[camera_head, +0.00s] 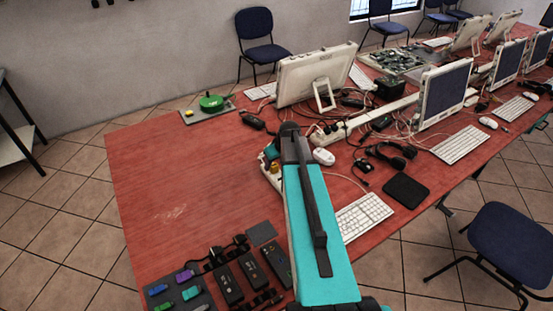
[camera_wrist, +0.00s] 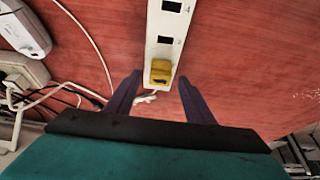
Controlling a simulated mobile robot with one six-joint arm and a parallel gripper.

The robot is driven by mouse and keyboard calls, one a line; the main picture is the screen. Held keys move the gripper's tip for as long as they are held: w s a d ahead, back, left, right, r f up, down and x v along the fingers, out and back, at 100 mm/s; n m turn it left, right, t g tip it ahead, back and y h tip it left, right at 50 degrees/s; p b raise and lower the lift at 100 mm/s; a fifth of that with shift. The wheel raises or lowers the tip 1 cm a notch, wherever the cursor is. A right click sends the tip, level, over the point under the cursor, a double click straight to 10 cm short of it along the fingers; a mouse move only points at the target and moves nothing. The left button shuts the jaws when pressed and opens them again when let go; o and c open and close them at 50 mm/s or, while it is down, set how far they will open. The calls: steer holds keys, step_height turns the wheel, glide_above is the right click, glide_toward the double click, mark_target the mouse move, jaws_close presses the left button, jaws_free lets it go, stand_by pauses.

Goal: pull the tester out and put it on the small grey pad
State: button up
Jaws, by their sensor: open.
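The tester appears to be the small yellow block (camera_wrist: 161,72), seated at the near end of a white power strip (camera_wrist: 164,22) in the wrist view. It also shows in the head view (camera_head: 274,168), beside my arm. My gripper (camera_wrist: 159,80) is open, with one dark finger on each side of the strip's end. The fingers look clear of the block; their height above it is hard to tell. My arm hides most of the strip and the fingers in the head view. The small grey pad (camera_head: 261,233) lies bare on the red table, left of my arm.
A dark tray with coloured sticks (camera_head: 180,291) and black adapters (camera_head: 251,271) lie near the pad. A white keyboard (camera_head: 362,216), a mouse (camera_head: 324,156) and cables lie right of my arm. The table's left part (camera_head: 165,190) is clear.

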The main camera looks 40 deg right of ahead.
steer(key=shift+p+x, duration=0.3)
steer(key=shift+x, duration=0.95)
jaws_close()
steer(key=shift+r, duration=0.5)
steer(key=shift+r, duration=0.3)
steer(key=shift+r+p, duration=0.35)
steer(key=shift+r, duration=0.45)
